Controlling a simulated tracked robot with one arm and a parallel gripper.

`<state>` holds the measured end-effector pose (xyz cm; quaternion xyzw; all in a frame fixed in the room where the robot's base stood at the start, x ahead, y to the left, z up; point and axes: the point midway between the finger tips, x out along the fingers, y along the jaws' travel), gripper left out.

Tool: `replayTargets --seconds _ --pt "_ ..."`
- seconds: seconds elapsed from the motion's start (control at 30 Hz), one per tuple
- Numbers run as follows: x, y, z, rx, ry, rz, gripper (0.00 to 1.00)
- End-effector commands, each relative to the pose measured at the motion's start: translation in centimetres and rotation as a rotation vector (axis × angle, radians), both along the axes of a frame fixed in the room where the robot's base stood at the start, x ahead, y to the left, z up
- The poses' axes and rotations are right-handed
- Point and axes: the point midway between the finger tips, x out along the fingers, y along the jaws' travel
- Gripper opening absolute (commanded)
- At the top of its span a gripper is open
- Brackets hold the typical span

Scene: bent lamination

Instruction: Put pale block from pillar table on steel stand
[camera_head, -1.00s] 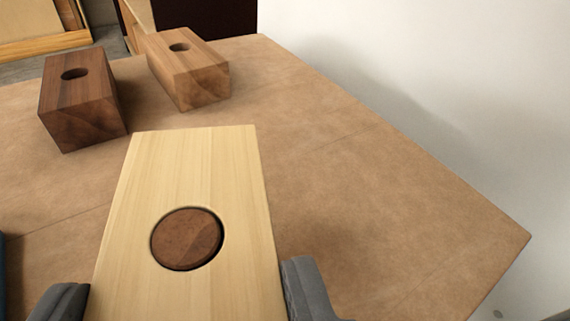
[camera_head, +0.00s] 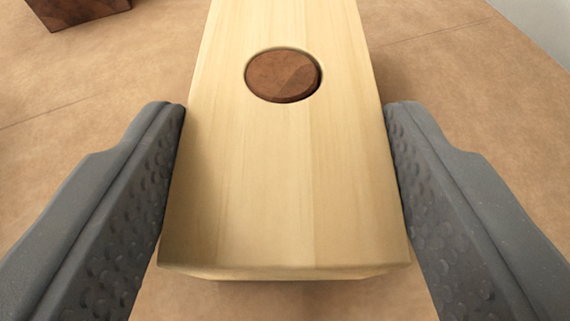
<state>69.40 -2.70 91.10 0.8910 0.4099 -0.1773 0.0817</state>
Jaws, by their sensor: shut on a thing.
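The pale block (camera_head: 285,185) is a long light-wood block with a round dark-brown inset (camera_head: 284,76) in its top. It fills the middle of the view, and its far end runs past the top edge. My gripper (camera_head: 285,110) has one grey finger on each side of the block, and the jaws are shut on it. The fingertips meet the block's long sides near the inset. I cannot tell whether the block touches the surface below. The steel stand is not in view.
A tan, leather-like tabletop (camera_head: 70,115) spreads around and under the block. Part of a dark brown wooden block (camera_head: 75,10) shows at the upper left. A table edge with a pale grey area beyond shows at the upper right.

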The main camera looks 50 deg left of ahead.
Motion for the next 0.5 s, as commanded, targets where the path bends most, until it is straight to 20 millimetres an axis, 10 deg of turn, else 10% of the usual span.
replayTargets --seconds 0.07,0.1,0.17,0.5 --pt "0.01 -0.01 -0.05 0.000 0.000 0.000 0.26" --pt "0.00 0.00 -0.14 0.000 0.000 0.000 0.57" --pt "0.00 -0.01 -0.13 0.000 0.000 0.000 0.74" --pt "0.00 -0.04 -0.02 -0.001 -0.001 -0.001 0.76"
